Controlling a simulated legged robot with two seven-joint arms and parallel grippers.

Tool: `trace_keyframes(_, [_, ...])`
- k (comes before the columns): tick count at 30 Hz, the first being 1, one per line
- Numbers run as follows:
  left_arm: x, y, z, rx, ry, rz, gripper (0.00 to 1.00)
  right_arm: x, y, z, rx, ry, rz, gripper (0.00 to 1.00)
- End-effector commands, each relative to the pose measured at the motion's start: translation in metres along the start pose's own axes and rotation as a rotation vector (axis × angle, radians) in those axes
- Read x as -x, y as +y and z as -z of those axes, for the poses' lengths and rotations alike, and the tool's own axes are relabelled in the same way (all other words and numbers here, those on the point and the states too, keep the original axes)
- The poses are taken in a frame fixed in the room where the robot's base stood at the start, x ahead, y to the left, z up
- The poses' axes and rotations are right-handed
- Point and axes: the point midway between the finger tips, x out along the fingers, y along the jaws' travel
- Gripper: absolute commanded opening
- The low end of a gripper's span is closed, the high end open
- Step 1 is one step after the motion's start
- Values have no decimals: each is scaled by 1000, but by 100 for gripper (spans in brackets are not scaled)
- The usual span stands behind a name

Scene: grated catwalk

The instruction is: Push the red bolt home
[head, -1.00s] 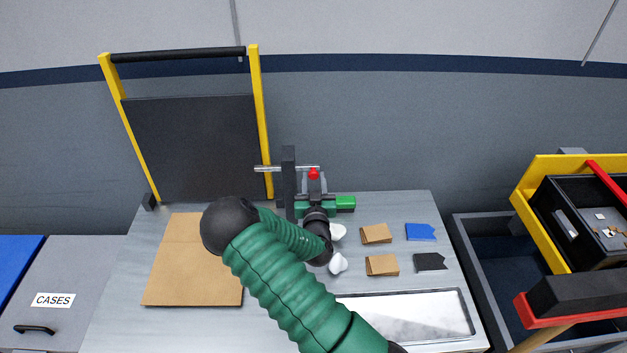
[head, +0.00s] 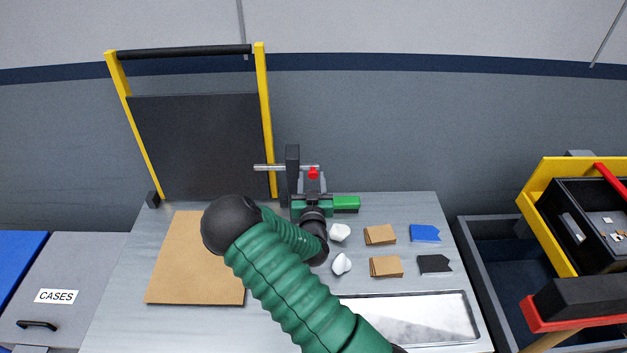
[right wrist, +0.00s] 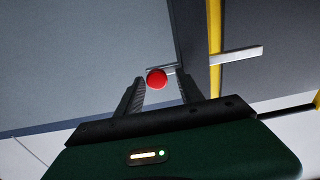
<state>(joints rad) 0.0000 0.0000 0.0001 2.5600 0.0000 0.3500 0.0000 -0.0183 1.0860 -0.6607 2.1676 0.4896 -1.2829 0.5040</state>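The red bolt shows in the head view as a silver rod with a red knob (head: 313,172). The rod runs sideways at the dark upright post (head: 292,178), and its left end reaches past the yellow post of the guard frame (head: 266,130). My right gripper (head: 312,185) is at the knob, above the table's back edge. In the right wrist view the red knob (right wrist: 157,79) lies between the two spread fingers (right wrist: 160,88), with a gap visible on each side. The rod crosses the yellow post there. My left gripper is not in view.
A brown board (head: 190,275), white pieces (head: 341,263), brown packets (head: 380,235), blue (head: 425,233) and black (head: 434,263) tags and a metal tray (head: 420,315) lie on the table. A yellow-framed case (head: 550,215) stands right. The green arm across the front is mine.

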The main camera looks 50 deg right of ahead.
Motion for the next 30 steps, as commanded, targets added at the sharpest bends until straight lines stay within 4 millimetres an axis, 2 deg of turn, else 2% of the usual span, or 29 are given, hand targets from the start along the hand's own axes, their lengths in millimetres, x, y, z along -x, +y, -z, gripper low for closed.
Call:
trace_keyframes(14, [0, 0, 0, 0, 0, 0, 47, 0, 0, 0, 0, 0, 3, 50])
trace_keyframes(17, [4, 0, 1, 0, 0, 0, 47, 0, 5, 1, 2, 0, 2, 50])
trace_keyframes(20, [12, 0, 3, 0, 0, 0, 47, 0, 21, 3, 6, -2, -1, 50])
trace_keyframes(22, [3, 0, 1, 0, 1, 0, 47, 16, 19, -3, -1, -3, 2, 50])
trace_keyframes(30, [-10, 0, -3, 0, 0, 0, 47, 82, 19, -3, 0, -3, 1, 50])
